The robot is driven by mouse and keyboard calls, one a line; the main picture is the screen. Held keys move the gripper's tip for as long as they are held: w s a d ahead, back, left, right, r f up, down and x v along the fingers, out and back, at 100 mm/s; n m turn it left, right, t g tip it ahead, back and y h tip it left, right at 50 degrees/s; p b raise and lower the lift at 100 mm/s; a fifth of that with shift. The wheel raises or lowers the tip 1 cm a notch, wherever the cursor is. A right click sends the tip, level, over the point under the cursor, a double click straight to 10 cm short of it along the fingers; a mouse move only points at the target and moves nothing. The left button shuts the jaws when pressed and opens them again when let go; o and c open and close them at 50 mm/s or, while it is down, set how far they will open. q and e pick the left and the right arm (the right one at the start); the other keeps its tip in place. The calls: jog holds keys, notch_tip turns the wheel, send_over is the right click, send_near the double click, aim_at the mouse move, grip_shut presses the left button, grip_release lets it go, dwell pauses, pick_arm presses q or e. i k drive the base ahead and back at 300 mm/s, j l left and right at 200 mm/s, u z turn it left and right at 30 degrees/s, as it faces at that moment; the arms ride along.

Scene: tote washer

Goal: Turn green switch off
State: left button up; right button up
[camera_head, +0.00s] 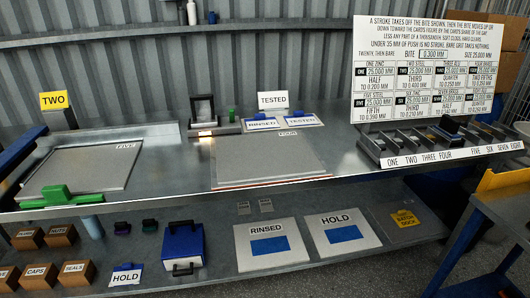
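A green block with a raised lever-like part (57,194) sits at the front left of the steel counter, at the front edge of a grey plate (84,168). A much smaller green upright piece (231,115) stands farther back, beside a dark frame (203,110) with a lit base. I cannot tell which of these is the green switch, nor whether it is on or off. Neither of my grippers is in view, and nothing is seen touching either green part.
A large grey plate (268,158) lies mid-counter. A row of dark slots numbered one to eight (420,140) stands at the right under a white sign board (428,65). The lower shelf holds brown boxes (60,235), a blue case (184,245) and white panels (342,233). A blue-framed table (500,205) stands front right.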

aim_at(232, 117)
jog(key=i+j, duration=0.1)
jog(key=j, duration=0.15)
jog(key=i+j, duration=0.15)
jog(key=j, duration=0.15)
jog(key=i+j+z, duration=0.25)
jog(key=j, duration=0.2)
jog(key=j+z, duration=0.3)
jog(key=j, duration=0.1)
